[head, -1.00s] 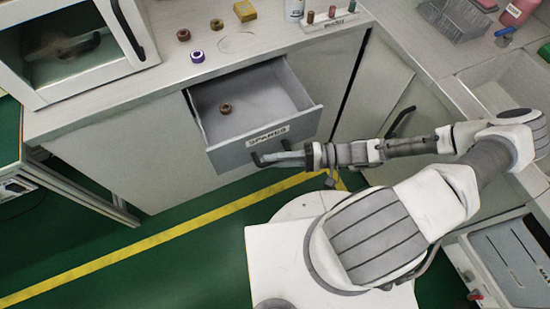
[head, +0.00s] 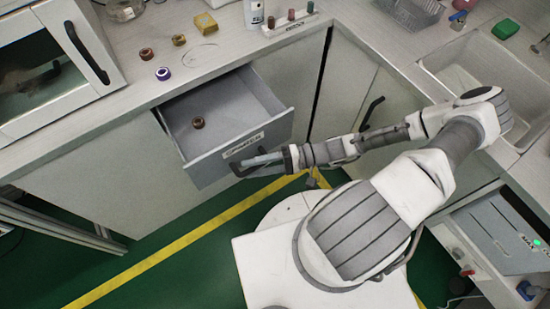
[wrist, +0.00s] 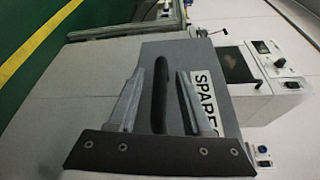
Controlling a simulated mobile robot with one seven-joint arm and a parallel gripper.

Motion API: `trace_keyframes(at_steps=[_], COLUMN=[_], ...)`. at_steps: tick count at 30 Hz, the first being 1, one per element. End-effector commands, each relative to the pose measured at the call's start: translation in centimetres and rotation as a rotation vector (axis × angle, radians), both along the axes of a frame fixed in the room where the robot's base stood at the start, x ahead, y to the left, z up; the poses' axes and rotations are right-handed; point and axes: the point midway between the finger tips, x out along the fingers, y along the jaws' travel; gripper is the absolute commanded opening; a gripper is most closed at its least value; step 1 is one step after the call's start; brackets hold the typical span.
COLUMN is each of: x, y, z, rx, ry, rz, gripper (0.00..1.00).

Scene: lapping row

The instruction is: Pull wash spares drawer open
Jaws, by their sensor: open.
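The spares drawer (head: 212,165) is pulled out of the grey cabinet, with its inside showing and a brown ring (head: 198,122) lying in it. Its front bears a SPARES label (head: 243,145), which also shows in the wrist view (wrist: 204,100). My gripper (head: 246,163) is at the drawer front. In the wrist view, the open fingers of my gripper (wrist: 160,78) lie on either side of the dark bar handle (wrist: 159,95), with a gap visible beside it. I cannot tell whether either finger touches the handle.
The counter above holds a brown ring (head: 146,54), a purple ring (head: 163,73), a yellow block (head: 206,23) and a white bottle (head: 254,14). A cabinet door with a dark handle (head: 371,113) is to the right, near my arm. Green floor with a yellow line (head: 180,243) lies in front.

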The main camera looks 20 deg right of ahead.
Motion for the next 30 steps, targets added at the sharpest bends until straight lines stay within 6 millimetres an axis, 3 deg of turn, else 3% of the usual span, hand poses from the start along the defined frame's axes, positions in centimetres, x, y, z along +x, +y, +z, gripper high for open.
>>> trace_keyframes(at_steps=[4, 8, 21, 30], x=[0.0, -0.1, -1.2, -1.7], y=[-0.4, -2.0, -12.4, -16.8], z=[0.0, 0.2, 1.0, 1.4], rx=[-0.001, -0.005, -0.005, -0.003], ry=[0.000, 0.000, -0.001, 0.000], rz=[-0.001, -0.003, -0.003, -0.003], gripper=[0.50, 0.50, 0.50, 0.50])
